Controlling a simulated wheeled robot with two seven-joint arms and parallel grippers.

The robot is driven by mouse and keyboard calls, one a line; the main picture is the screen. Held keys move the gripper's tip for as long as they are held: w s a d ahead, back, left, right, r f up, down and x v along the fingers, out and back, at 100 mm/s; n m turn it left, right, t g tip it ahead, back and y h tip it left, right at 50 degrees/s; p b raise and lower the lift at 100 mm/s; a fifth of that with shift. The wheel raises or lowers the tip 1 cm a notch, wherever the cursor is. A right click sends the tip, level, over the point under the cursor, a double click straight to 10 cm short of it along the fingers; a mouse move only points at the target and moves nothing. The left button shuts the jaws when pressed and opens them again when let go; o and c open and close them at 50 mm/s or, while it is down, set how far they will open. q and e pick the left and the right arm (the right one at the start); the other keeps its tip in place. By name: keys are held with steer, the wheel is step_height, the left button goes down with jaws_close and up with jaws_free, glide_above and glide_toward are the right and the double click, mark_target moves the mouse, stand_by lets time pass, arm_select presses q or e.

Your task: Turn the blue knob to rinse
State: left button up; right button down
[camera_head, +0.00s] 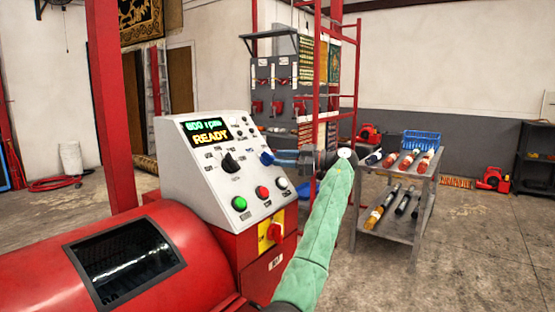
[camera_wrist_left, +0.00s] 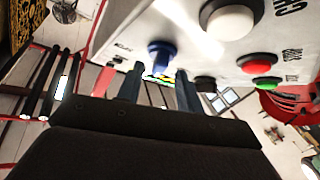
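The blue knob (camera_head: 267,158) sits on the right part of the slanted grey control panel (camera_head: 192,158). In the left wrist view the blue knob (camera_wrist_left: 161,48) is just ahead of my fingertips, centred between them. My left gripper (camera_head: 283,157) reaches the panel from the right, with its fingers pointing at the knob. In the wrist view the left gripper (camera_wrist_left: 160,72) is open, with a gap between its fingers and nothing held. Whether a finger touches the knob cannot be told. The knob's label is not readable. My right gripper is not in view.
The panel also bears a black knob (camera_head: 230,162), a lit READY display (camera_head: 208,131), and green (camera_head: 239,203), red (camera_head: 262,192) and white (camera_head: 281,183) buttons. A red rotary switch (camera_head: 274,232) sits below. A grey cart (camera_head: 395,225) with bottles stands at the right.

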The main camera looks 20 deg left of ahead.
arm_select(q)
steer(key=d, duration=0.5)
steer(key=shift+d, duration=0.1)
